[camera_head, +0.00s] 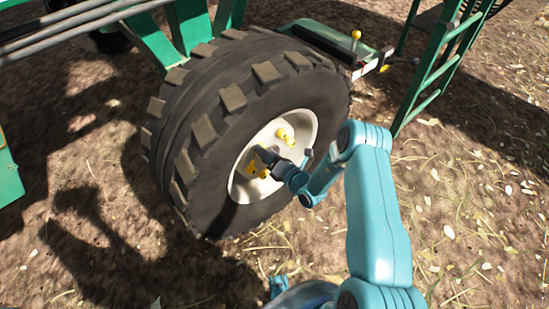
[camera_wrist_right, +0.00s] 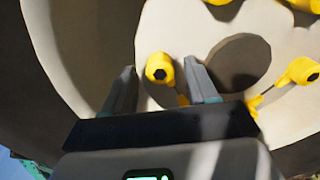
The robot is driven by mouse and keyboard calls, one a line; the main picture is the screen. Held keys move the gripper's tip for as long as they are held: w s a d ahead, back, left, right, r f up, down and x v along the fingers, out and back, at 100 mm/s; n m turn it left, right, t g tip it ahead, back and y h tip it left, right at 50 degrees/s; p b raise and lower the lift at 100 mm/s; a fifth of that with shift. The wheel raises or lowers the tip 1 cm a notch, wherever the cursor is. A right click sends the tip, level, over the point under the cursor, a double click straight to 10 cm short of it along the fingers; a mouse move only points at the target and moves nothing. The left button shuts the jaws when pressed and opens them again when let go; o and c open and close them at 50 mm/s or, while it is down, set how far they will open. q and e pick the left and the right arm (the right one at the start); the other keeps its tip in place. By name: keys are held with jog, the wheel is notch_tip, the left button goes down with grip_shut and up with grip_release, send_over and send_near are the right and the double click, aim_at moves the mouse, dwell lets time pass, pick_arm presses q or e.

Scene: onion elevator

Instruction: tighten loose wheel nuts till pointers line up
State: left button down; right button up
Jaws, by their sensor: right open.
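A large wheel with a black lugged tyre (camera_head: 218,130) and a cream hub (camera_head: 303,122) stands on the ground. Yellow wheel nuts with pointers (camera_head: 286,135) sit on the hub. My right gripper (camera_head: 262,162) is at the hub and partly hides the nuts. In the right wrist view my right gripper (camera_wrist_right: 161,72) is open, and one yellow nut (camera_wrist_right: 158,68) shows between its fingertips, not clasped. Another nut (camera_wrist_right: 303,71) is at the right edge, its pointer slanting down left. More yellow parts (camera_wrist_right: 222,3) are cut off at the top. My left gripper is not in view.
The hub has a dark round hole (camera_wrist_right: 240,60) beside the right finger. A green machine frame (camera_head: 150,40) is behind the wheel, and a green ladder (camera_head: 440,62) stands to the right. Bare straw-strewn ground (camera_head: 470,210) lies open at the right.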

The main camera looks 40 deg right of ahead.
jog(key=s+d+p, duration=0.1)
jog(key=s+p, duration=0.2)
jog(key=s, duration=1.3)
jog(key=shift+d, duration=0.15)
